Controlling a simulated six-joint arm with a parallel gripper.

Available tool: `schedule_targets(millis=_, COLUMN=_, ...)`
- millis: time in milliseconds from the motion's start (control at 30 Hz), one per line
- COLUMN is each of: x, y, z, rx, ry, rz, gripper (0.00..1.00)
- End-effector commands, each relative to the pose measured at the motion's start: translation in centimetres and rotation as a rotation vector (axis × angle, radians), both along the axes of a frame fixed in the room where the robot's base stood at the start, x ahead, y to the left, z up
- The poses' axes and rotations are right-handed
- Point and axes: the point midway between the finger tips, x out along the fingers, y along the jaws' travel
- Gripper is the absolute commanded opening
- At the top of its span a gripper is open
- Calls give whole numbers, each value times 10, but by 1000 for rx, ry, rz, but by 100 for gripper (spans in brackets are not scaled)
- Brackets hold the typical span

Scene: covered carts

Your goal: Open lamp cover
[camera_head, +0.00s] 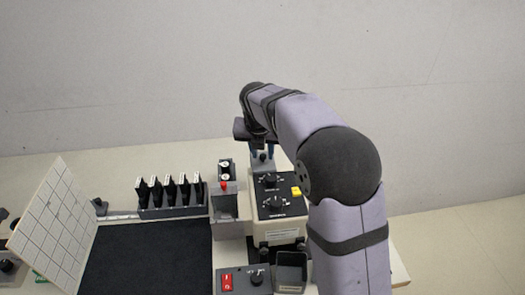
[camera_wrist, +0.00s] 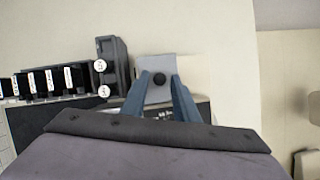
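A light grey panel with a round black knob, which looks like the lamp cover (camera_wrist: 156,64), is at the middle of the wrist view. In the head view, the panel (camera_head: 263,167) is at the back of a cream device with a black control face (camera_head: 279,197). My gripper (camera_wrist: 159,80) is open, with its two blue-grey fingers on either side of the knob. In the head view, my gripper (camera_head: 262,155) is over the panel. I cannot tell whether the fingers touch the knob. The panel appears closed, but its lower part is hidden behind my wrist in the wrist view.
A grey holder with red and black parts (camera_head: 225,205) stands just left of the device. A rack of several black holders (camera_head: 170,200) is farther left, behind a black mat (camera_head: 150,260). A tilted white grid board (camera_head: 55,225) is at far left. A red switch box (camera_head: 243,280) is in front.

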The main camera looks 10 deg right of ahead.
Motion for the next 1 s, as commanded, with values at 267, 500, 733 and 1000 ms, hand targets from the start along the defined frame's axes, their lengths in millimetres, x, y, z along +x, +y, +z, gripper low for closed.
schedule_targets(millis=267, x=0, y=-1, z=1, rx=0, ry=0, rz=-1, gripper=0)
schedule_targets(millis=500, x=0, y=-44, z=3, rx=0, ry=1, rz=-7, gripper=0)
schedule_targets(millis=733, x=0, y=-81, z=2, rx=0, ry=0, rz=-3, gripper=0)
schedule_targets(millis=1000, x=0, y=-83, z=1, rx=-1, ry=-2, rz=1, gripper=0)
